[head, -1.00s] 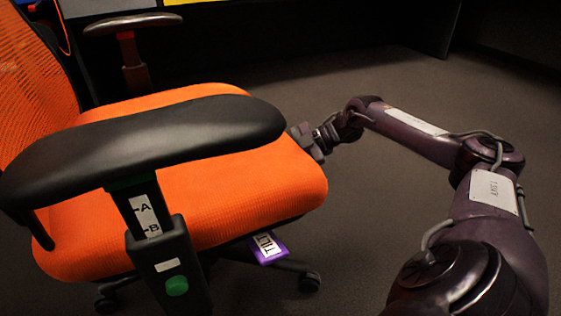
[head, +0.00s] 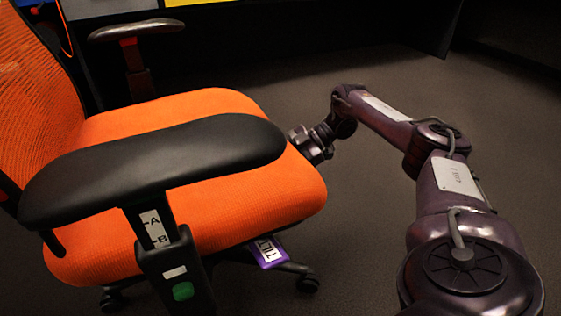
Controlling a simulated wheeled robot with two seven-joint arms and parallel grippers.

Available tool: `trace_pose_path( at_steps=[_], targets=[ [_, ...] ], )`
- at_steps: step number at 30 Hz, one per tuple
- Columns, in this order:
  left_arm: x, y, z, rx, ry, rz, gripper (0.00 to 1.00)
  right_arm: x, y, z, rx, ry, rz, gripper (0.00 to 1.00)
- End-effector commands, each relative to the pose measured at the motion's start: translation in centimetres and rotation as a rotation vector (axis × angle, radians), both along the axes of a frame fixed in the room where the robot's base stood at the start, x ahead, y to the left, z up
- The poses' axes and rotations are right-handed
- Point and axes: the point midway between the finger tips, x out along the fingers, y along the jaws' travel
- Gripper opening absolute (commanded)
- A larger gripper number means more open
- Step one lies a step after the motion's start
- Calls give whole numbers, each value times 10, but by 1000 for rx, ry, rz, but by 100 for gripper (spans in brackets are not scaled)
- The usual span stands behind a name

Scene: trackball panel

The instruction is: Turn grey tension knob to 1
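An office chair with an orange seat (head: 270,195) fills the left and middle of the head view. No grey tension knob can be made out; the underside of the seat is hidden. A purple tag marked TILT (head: 268,252) shows below the seat's near edge. My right gripper (head: 303,140) is at the seat's far front edge, just past the end of the near black armrest (head: 150,165). Its fingertips are partly hidden behind the seat and armrest, so I cannot tell whether it is open or touching anything. My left gripper is not in view.
The armrest post has a scale plate marked A and B (head: 155,229) and a green button (head: 183,291). A second armrest (head: 137,30) stands at the far side. Open grey carpet (head: 360,240) lies right of the chair.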

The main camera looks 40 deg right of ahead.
Motion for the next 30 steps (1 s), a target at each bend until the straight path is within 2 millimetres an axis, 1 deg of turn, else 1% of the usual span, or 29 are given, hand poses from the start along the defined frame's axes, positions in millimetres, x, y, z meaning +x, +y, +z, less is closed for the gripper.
trace_pose_path(
  at_steps=[8, 9, 14, 23, 30],
  targets=[
    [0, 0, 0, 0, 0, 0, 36, -1, -1, -2, -3, 5, -2, 7],
    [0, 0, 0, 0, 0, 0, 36, -1, -1, -2, -3, 5, -2, 31],
    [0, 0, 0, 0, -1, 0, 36, -1, -1, -2, -2, 3, -2, 52],
    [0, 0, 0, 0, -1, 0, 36, 0, -1, 0, -1, 1, -1, 52],
    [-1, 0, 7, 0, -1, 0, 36, -3, -6, 5, 2, 3, 2, 52]
  ],
)
